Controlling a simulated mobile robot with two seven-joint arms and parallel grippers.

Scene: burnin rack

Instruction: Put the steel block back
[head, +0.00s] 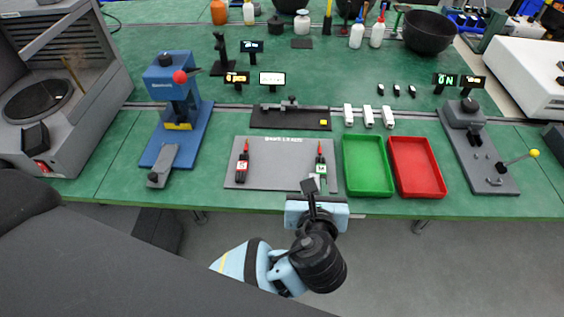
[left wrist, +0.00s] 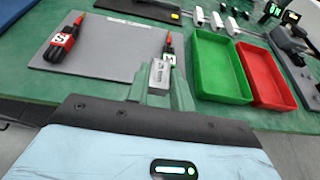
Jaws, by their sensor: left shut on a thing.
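My left gripper (head: 309,187) hangs over the front edge of the grey mat (head: 268,172), near its right end. It is shut on a small grey metal block, the steel block (left wrist: 159,75), which shows between the fingertips in the left wrist view. A red-and-black probe with a white and green label (head: 321,165) lies on the mat just beyond the gripper. Another red-and-black probe (head: 242,166) lies at the mat's left. My right gripper is not in view.
A green tray (head: 367,192) and a red tray (head: 418,193) stand right of the mat. A blue press (head: 176,100) stands left, a grey lever fixture (head: 478,150) right. A black plate with a gauge (head: 290,122) and white blocks (head: 368,117) lie behind.

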